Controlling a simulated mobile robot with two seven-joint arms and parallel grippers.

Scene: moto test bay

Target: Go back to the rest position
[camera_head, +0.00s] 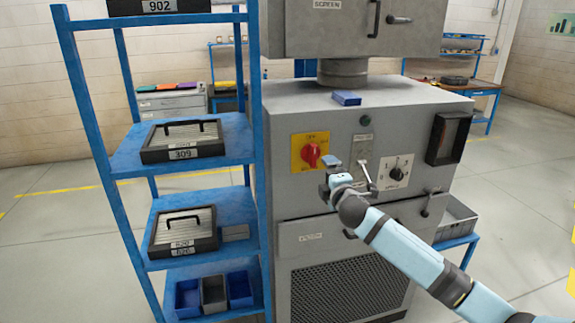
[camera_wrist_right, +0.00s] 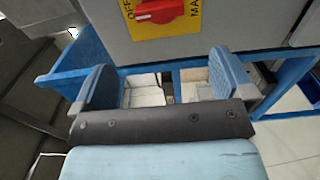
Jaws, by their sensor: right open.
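My right gripper (camera_head: 330,183) is in front of the grey machine cabinet (camera_head: 310,260), just below the red rotary switch (camera_head: 311,154) on its yellow plate. In the right wrist view my right gripper (camera_wrist_right: 165,85) has its two blue-padded fingers wide apart, with nothing between them. The red switch (camera_wrist_right: 160,10) shows at the top of that view, beyond the fingers. My right arm reaches in from the lower right of the head view. My left gripper is in neither view.
A blue shelf rack (camera_head: 180,262) stands left of the cabinet, with cases and small bins. A lever (camera_head: 368,176) and a black dial (camera_head: 397,173) are close right of my gripper. A small blue box (camera_head: 346,98) lies on the cabinet top. Open floor (camera_head: 525,240) lies to the right.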

